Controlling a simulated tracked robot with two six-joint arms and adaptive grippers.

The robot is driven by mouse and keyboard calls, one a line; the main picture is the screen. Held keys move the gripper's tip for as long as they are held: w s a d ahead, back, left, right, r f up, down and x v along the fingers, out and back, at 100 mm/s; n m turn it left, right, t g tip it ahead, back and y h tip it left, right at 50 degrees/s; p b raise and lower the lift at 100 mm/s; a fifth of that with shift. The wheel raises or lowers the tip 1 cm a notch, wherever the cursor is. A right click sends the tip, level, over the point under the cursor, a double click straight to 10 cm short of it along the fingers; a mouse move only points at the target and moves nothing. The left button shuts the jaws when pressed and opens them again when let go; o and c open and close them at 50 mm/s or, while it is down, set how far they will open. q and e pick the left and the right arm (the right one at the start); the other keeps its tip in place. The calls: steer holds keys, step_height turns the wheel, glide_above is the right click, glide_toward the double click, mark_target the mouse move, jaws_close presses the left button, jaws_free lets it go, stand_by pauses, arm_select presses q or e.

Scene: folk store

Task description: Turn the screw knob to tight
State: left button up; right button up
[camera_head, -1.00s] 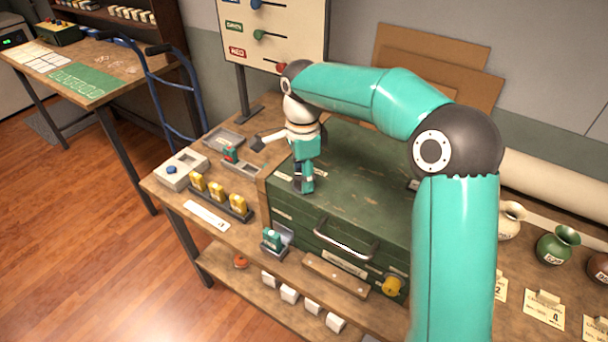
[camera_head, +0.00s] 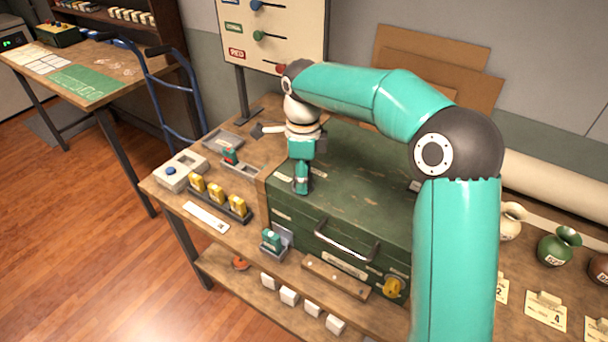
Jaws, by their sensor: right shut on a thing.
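My right gripper (camera_head: 301,189) points straight down at the front left corner of the green chest's lid (camera_head: 375,185). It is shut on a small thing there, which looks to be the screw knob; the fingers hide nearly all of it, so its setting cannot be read. A yellow knob (camera_head: 393,287) sits apart from the gripper, low on the chest's front at the right. My left gripper is not in view.
The chest stands on a wooden bench (camera_head: 176,200). Left of it are a box with a blue button (camera_head: 181,171), yellow pieces in a rack (camera_head: 217,194) and a teal piece in a holder (camera_head: 272,240). Vases (camera_head: 557,246) stand at right. A panel with levers (camera_head: 270,35) rises behind.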

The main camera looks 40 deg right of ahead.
steer(key=shift+w+r, duration=0.1)
steer(key=o, duration=1.1)
steer(key=shift+o, duration=0.2)
step_height(320, 180, up, 12)
steer(key=shift+d+f, duration=0.1)
steer(key=shift+f, duration=0.1)
